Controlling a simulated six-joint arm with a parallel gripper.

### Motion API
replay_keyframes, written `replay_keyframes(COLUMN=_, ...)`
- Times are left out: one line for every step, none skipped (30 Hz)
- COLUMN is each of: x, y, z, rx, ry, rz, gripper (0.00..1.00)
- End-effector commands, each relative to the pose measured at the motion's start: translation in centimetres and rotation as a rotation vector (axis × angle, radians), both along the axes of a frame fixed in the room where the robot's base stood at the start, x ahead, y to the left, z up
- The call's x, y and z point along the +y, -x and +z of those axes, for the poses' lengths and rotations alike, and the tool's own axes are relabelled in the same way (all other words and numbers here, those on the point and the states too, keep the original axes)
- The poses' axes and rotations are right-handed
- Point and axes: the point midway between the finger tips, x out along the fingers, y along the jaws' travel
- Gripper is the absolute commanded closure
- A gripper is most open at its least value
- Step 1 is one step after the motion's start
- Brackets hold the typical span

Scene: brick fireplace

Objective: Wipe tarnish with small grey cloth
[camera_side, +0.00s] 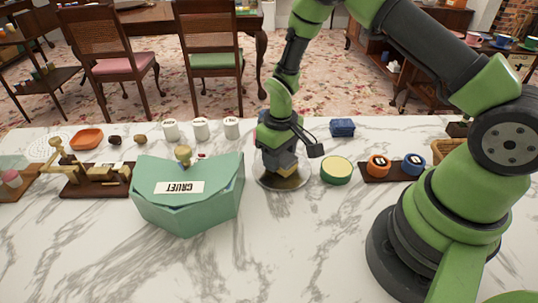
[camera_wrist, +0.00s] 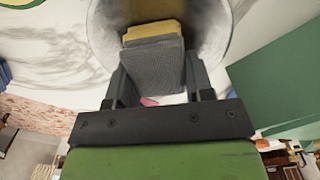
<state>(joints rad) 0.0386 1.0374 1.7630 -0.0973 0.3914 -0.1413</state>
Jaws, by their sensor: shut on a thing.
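My gripper (camera_side: 279,163) points down over a round silver plate (camera_side: 303,182) on the marble counter. In the wrist view my gripper (camera_wrist: 159,75) is shut on a small grey cloth (camera_wrist: 154,63), a folded block between the two fingers. The cloth is low over the plate, whose shiny surface shows around it in the wrist view (camera_wrist: 105,25). A yellow-tan strip (camera_wrist: 152,29) shows just beyond the cloth; I cannot tell whether it is tarnish or another layer. Contact between cloth and plate is not clear.
A green box labelled CRUET (camera_side: 190,205) stands close left of the plate. A round green tin with a cream top (camera_side: 336,171) is close right. A blue block (camera_side: 342,128) and several white pots (camera_side: 200,130) are behind. The front counter is clear.

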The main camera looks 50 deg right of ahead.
Motion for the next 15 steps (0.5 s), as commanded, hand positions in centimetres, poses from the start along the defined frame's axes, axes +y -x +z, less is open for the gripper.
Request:
replay_keyframes(x=-0.4, y=0.5, z=0.0, rx=0.006, ry=0.0, rz=-0.003, gripper=0.74)
replay_keyframes(x=-0.6, y=0.7, z=0.0, rx=0.004, ry=0.0, rz=-0.003, gripper=0.74)
replay_keyframes(x=-0.8, y=0.9, z=0.0, rx=0.005, ry=0.0, rz=-0.004, gripper=0.74)
replay_keyframes(x=-1.0, y=1.1, z=0.0, rx=0.005, ry=0.0, rz=-0.004, gripper=0.74)
replay_keyframes(x=-1.2, y=1.3, z=-0.1, rx=0.004, ry=0.0, rz=-0.003, gripper=0.74)
replay_keyframes(x=-1.5, y=1.6, z=0.0, rx=0.004, ry=0.0, rz=-0.003, gripper=0.74)
replay_keyframes(x=-1.7, y=1.8, z=0.0, rx=0.005, ry=0.0, rz=-0.004, gripper=0.74)
replay_keyframes(x=-1.9, y=1.9, z=0.0, rx=0.004, ry=0.0, rz=-0.004, gripper=0.74)
replay_keyframes(x=-2.1, y=2.2, z=0.0, rx=0.005, ry=0.0, rz=-0.005, gripper=0.74)
replay_keyframes(x=-2.3, y=2.4, z=0.0, rx=0.005, ry=0.0, rz=-0.004, gripper=0.74)
replay_keyframes(x=-2.5, y=2.6, z=0.1, rx=0.004, ry=0.0, rz=-0.003, gripper=0.74)
replay_keyframes(x=-2.8, y=2.9, z=-0.1, rx=0.006, ry=0.0, rz=-0.003, gripper=0.74)
replay_keyframes(x=-2.8, y=3.1, z=0.1, rx=0.005, ry=0.0, rz=-0.003, gripper=0.74)
replay_keyframes(x=-2.5, y=3.0, z=0.0, rx=0.004, ry=0.0, rz=0.001, gripper=0.74)
replay_keyframes(x=-2.2, y=2.6, z=0.2, rx=0.0, ry=0.0, rz=0.002, gripper=0.74)
